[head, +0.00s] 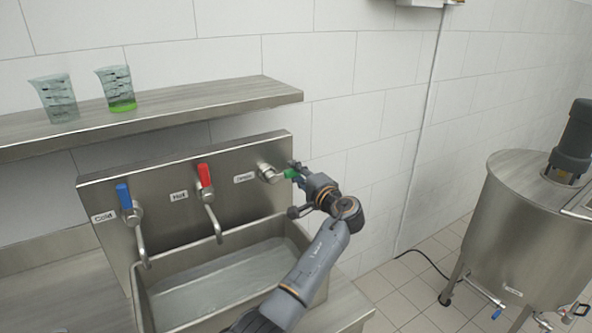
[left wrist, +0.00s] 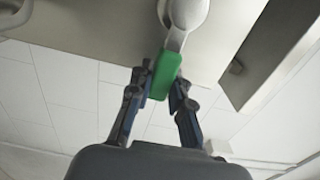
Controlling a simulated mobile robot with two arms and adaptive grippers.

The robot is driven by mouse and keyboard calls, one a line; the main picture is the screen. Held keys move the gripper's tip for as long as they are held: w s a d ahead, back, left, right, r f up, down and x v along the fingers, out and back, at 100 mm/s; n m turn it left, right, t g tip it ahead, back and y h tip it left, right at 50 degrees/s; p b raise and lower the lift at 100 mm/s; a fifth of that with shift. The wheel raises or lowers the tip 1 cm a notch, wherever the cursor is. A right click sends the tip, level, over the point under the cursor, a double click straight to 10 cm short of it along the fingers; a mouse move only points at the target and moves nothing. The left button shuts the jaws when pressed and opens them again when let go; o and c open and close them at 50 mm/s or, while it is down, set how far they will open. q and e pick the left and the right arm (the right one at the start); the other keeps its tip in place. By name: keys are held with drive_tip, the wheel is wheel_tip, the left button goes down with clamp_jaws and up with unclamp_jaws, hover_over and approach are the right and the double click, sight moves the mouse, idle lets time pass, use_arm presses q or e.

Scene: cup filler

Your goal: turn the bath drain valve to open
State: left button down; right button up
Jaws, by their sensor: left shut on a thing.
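The drain valve (head: 267,172) sits on the steel back panel of the basin, right of its "Drain" label (head: 244,179). Its green handle (head: 290,173) points to the right in the head view. My left gripper (head: 298,178) is at this handle, with its arm reaching up from the bottom of the picture. In the left wrist view the green handle (left wrist: 166,76) is between the two fingers, and my left gripper (left wrist: 163,82) is shut on it. The fingers hide part of the handle in the head view. My right gripper is not in view.
The blue-handled cold tap (head: 125,197) and red-handled hot tap (head: 205,176) are left of the valve, over the steel basin (head: 140,307). Two beakers (head: 58,98) stand on the shelf (head: 225,96) above, one holding green liquid. A steel tank (head: 520,230) stands at right.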

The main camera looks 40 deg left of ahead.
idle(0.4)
use_arm(q)
drive_tip(key=c, duration=1.2)
unclamp_jaws()
drive_tip(key=v, duration=1.2)
drive_tip(key=shift+w, duration=0.1)
